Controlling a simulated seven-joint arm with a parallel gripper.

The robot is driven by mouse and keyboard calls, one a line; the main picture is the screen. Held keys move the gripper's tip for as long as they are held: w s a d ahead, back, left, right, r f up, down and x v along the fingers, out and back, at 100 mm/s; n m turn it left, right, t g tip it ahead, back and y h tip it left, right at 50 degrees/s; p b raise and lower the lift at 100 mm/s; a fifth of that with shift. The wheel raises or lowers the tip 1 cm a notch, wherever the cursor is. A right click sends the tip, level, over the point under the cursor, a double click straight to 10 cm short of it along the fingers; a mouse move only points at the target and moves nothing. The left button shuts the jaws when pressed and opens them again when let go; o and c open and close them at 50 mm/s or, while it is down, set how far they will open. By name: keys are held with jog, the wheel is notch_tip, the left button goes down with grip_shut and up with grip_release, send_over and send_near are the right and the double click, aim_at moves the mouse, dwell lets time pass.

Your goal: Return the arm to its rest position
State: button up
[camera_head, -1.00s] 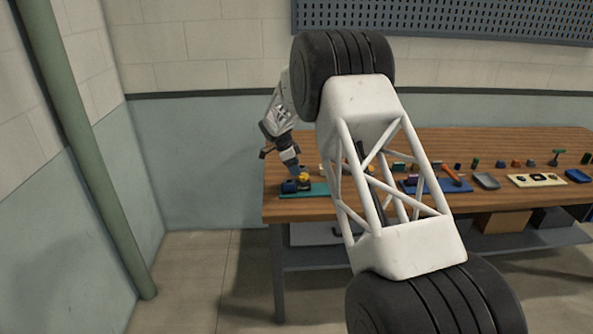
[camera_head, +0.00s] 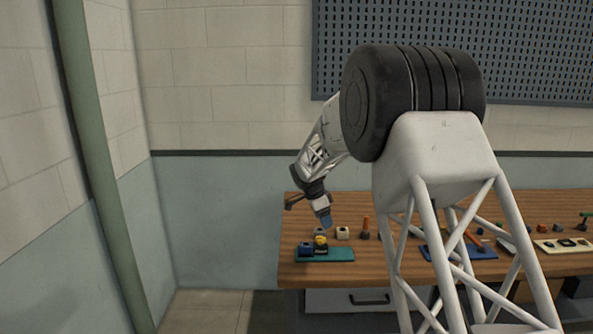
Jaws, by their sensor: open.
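My gripper (camera_head: 326,222) is at the end of my white arm, over the left end of the wooden workbench (camera_head: 300,281). Its blue-tipped fingers point down and sit a little above a yellow-and-black piece (camera_head: 320,242). It is open, and I see nothing held in it. The yellow-and-black piece and a dark blue block (camera_head: 305,248) are on a teal mat (camera_head: 340,254) near the bench's left front edge. My large arm link hides part of the bench's middle.
A blue tray (camera_head: 470,250) and a cream panel (camera_head: 565,245) lie farther right. A green pipe (camera_head: 95,150) runs down the left wall. A pegboard (camera_head: 460,40) hangs behind.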

jog(key=s+d+r+n+y, duration=0.15)
jog(key=s+r, duration=0.35)
jog(key=s, duration=0.5)
jog(key=s+d+r+n+t, duration=0.1)
jog(key=s+d+r+n, duration=0.3)
jog(key=s, duration=0.5)
jog(key=s+d+r+n+y, duration=0.1)
jog(key=s+d+r+n, duration=0.1)
jog(key=s+r, duration=0.6)
jog(key=s+d+f+n, duration=0.1)
jog(key=s+n, duration=0.3)
jog(key=s, duration=1.2)
jog(key=s+f+n+t+y, duration=0.1)
jog(key=s+f+n, duration=0.2)
jog(key=s, duration=1.4)
jog(key=shift+d+f+n, duration=0.35)
jog(key=shift+f, duration=0.2)
